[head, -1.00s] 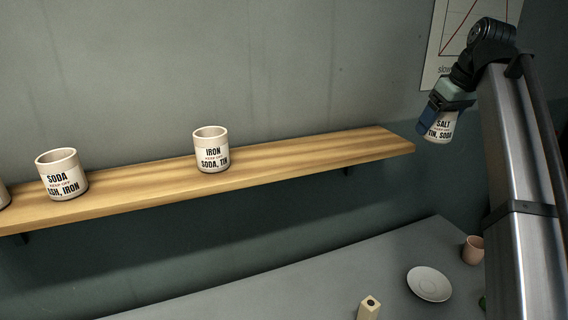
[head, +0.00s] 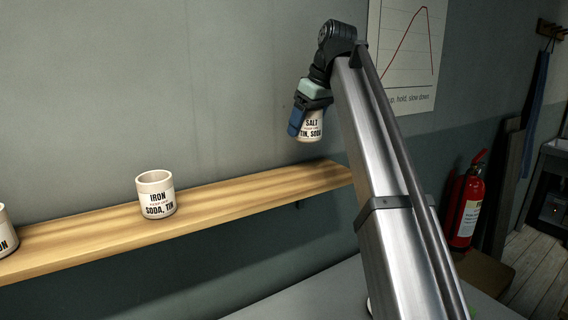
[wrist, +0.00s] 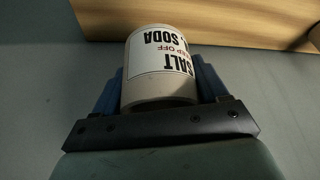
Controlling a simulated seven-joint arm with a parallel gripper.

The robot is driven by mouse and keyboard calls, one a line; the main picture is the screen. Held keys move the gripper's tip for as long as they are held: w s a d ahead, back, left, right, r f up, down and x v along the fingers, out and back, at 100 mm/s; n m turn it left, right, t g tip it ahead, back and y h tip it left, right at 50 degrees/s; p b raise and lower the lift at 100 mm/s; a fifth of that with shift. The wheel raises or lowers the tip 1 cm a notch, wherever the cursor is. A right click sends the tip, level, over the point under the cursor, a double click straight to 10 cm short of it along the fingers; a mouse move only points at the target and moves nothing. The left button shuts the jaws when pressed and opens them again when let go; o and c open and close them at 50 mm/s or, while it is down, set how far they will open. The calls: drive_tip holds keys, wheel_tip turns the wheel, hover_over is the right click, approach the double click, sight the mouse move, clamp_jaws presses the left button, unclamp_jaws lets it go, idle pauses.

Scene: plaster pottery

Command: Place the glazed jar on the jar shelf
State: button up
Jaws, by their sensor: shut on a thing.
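The jar in my gripper is pale with a white label reading "SALT" above "TIN, SODA" (head: 311,128). My gripper (head: 306,112), with blue fingers, is shut on this jar and holds it above the right end of the wooden shelf (head: 240,199), apart from it. In the wrist view the jar (wrist: 160,75) sits between both fingers, and the shelf shows beyond it. A jar labelled "IRON" over "SODA, TIN" (head: 156,196) stands upright on the shelf, left of my gripper. Another labelled jar (head: 5,235) is cut off at the left edge.
The shelf between the IRON jar and the right end is clear. A chart (head: 408,55) hangs on the wall behind my arm. A grey table (head: 310,295) lies below the shelf. A red fire extinguisher (head: 465,210) stands at the right.

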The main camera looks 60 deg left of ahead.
sight(320, 121)
drive_tip(key=shift+f, duration=4.4)
drive_tip(key=shift+f, duration=0.2)
drive_tip(key=o, duration=1.1)
drive_tip(key=v, duration=1.2)
drive_tip(key=shift+r, duration=0.2)
